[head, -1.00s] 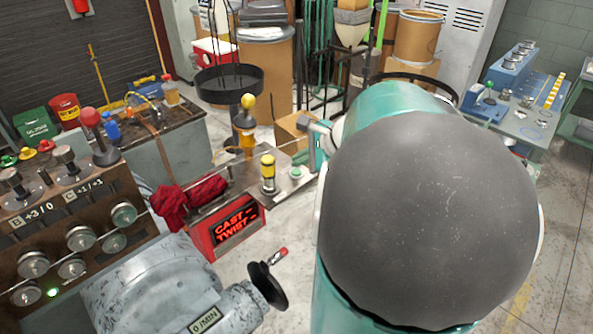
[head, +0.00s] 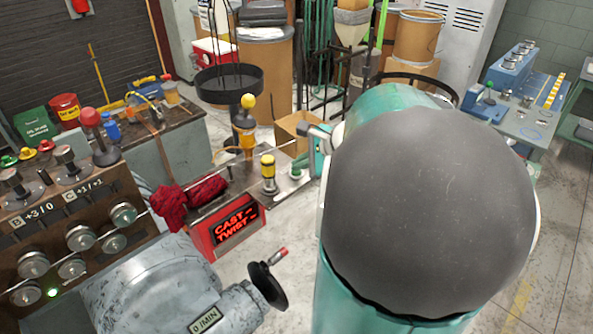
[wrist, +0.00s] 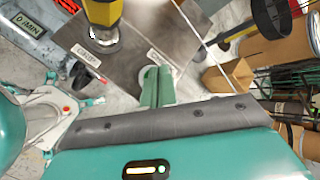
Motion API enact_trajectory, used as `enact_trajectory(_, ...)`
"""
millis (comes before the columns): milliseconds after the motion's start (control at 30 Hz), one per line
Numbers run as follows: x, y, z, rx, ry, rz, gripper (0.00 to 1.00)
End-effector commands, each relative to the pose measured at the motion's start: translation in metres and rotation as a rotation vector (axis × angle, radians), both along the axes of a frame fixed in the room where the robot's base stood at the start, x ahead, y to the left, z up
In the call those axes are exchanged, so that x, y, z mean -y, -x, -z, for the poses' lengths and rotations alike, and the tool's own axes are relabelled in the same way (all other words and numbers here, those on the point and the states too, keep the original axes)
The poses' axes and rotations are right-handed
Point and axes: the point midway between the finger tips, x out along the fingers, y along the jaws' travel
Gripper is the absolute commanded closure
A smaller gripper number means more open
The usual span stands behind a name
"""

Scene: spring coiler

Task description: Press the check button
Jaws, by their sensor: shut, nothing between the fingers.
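The check button is probably the small green button (head: 296,172) at the right end of the metal bench plate in the head view. In the wrist view, a pale round collar (wrist: 145,73) shows by a small white label, partly behind my fingers. My gripper (wrist: 157,70) is shut and empty, with its green fingertips over this collar. The button's top is hidden there, and I cannot tell whether the tips touch it. In the head view, my arm hides most of the gripper.
A yellow-and-black post (head: 268,174) stands left of the button; it also shows in the wrist view (wrist: 103,18). A yellow-knobbed lever (head: 247,125) stands behind. A red display (head: 236,223) reads "CAST –" and "TWIST –". A cardboard box (head: 293,130) is behind the plate.

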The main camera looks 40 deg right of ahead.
Motion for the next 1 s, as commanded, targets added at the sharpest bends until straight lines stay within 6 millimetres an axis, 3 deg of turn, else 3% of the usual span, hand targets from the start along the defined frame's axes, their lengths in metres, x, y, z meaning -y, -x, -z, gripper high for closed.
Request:
enact_trajectory(567,0.0,0.0,0.003,-0.001,0.0,-0.001,1.0)
enact_trajectory(1000,0.0,0.0,-0.013,0.0,0.001,0.0,1.0)
